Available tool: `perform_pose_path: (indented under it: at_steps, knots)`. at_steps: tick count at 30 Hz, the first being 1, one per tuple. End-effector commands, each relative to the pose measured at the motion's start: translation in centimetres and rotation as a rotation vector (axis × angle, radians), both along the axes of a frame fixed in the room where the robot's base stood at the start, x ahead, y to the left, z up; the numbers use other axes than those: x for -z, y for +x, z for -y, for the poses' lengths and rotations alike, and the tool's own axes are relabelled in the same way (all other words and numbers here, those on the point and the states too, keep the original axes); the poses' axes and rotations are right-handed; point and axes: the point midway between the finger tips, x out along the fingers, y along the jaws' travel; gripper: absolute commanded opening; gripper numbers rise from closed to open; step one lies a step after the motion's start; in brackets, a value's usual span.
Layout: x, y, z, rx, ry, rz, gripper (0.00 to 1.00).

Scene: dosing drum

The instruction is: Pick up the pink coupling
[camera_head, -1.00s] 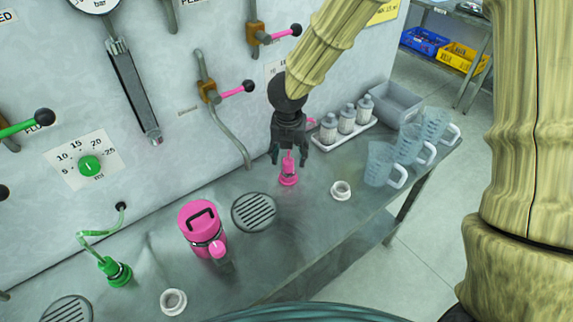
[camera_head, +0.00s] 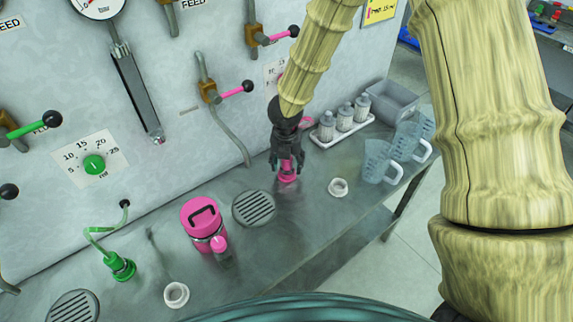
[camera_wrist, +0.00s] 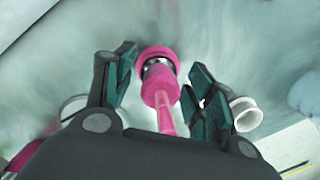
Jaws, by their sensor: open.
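The pink coupling (camera_head: 287,174) stands upright on the grey metal bench, right of the round drain grate. In the wrist view the coupling (camera_wrist: 158,75) lies between the two fingers, with a pink hose or stem running from it toward my palm. My gripper (camera_head: 287,162) points down right over the coupling, with its fingers around the coupling's upper part. The coupling's upper part is partly hidden by the fingers in the head view.
A pink drum (camera_head: 202,220) and a drain grate (camera_head: 254,208) are to the left. A white ring (camera_head: 338,187) is close on the right. A bottle tray (camera_head: 340,133) and clear jugs (camera_head: 378,160) stand farther right. The panel wall with valves is behind.

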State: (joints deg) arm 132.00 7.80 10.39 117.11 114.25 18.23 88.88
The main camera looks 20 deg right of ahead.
Motion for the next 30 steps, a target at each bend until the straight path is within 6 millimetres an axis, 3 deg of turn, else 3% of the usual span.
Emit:
perform_pose_path:
  at_steps: [3,9,11,23,30]
  knots:
    - [0.0,0.0,0.0,0.0,0.0,0.0,0.55]
    - [0.0,0.0,0.0,0.0,0.0,0.0,0.19]
    - [0.0,0.0,0.0,0.0,0.0,0.0,0.11]
    - [-0.6,0.0,0.0,0.002,0.001,0.001,0.1]
    - [-3.8,0.1,0.0,0.002,0.003,0.004,0.1]
